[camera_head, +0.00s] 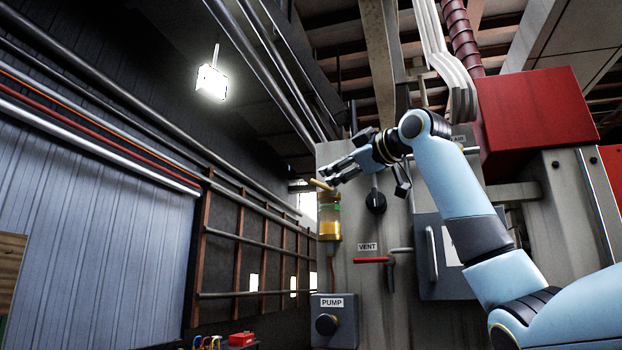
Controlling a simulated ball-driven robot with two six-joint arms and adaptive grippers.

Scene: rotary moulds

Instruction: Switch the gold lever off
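The gold lever (319,184) is a short gold bar at the top of a glass cylinder of amber liquid (330,222) on the grey machine panel. I cannot tell whether a fingertip touches the lever. My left gripper is not in view.
Below are a red lever (371,260) under a VENT label and a PUMP box (334,321) with a black knob. A grey cabinet door (438,262) is partly behind my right arm. Free space lies left of the panel.

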